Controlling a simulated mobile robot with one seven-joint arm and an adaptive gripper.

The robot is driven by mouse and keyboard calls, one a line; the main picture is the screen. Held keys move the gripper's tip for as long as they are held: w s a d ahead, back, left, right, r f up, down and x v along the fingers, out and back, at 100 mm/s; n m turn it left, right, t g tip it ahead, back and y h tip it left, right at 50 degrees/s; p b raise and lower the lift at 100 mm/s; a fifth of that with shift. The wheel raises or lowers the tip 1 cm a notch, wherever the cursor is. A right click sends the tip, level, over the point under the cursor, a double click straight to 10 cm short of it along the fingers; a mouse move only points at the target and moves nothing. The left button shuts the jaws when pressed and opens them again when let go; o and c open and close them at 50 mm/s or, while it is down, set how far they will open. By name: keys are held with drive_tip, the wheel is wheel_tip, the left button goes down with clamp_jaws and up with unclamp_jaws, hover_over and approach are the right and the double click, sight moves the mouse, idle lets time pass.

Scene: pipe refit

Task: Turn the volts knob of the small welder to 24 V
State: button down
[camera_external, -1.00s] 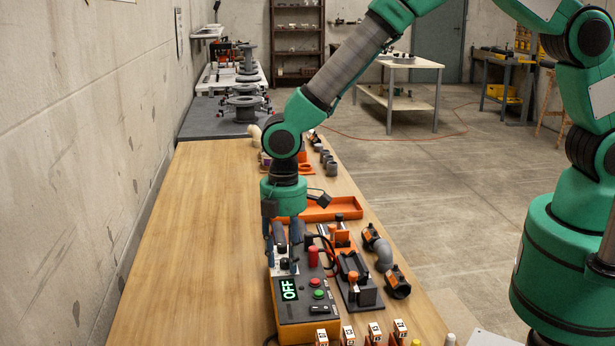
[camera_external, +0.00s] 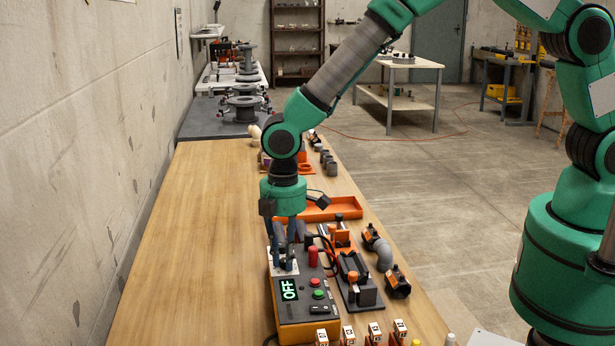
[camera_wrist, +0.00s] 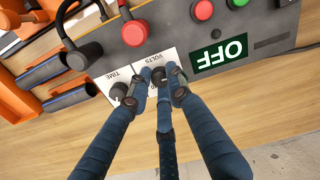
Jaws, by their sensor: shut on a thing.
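The small welder (camera_external: 290,320) is a dark box with an orange base on the wooden bench, its display (camera_external: 289,289) reading OFF in green. In the wrist view the display (camera_wrist: 219,55) appears upside down. The white VOLTS label (camera_wrist: 146,62) marks the volts knob (camera_wrist: 158,76), a dark knob mostly hidden by my fingers. My gripper (camera_wrist: 163,90) is shut on it from above; it also shows in the external view (camera_external: 284,258). The knob's pointer and scale cannot be read. The TIME knob (camera_wrist: 119,91) stands right beside my finger.
Red and green buttons (camera_external: 317,289) are on the welder's top. A clamp fixture (camera_external: 358,282) and grey pipe fittings (camera_external: 383,256) stand to its right. The bench left of the welder (camera_external: 190,250) is clear.

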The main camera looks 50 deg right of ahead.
drive_tip(key=m+p, duration=0.1)
drive_tip(key=m, duration=0.3)
drive_tip(key=shift+s+d+p, duration=0.1)
drive_tip(key=shift+p, duration=0.25)
drive_tip(key=shift+m+p, duration=0.45)
drive_tip(key=shift+m, duration=1.55)
drive_tip(key=shift+f, duration=0.1)
drive_tip(key=c, duration=1.6)
unclamp_jaws()
drive_tip(key=shift+r, duration=0.2)
drive_tip(key=shift+r, duration=0.45)
wheel_tip(320, 180, up, 11)
drive_tip(key=shift+f, duration=0.1)
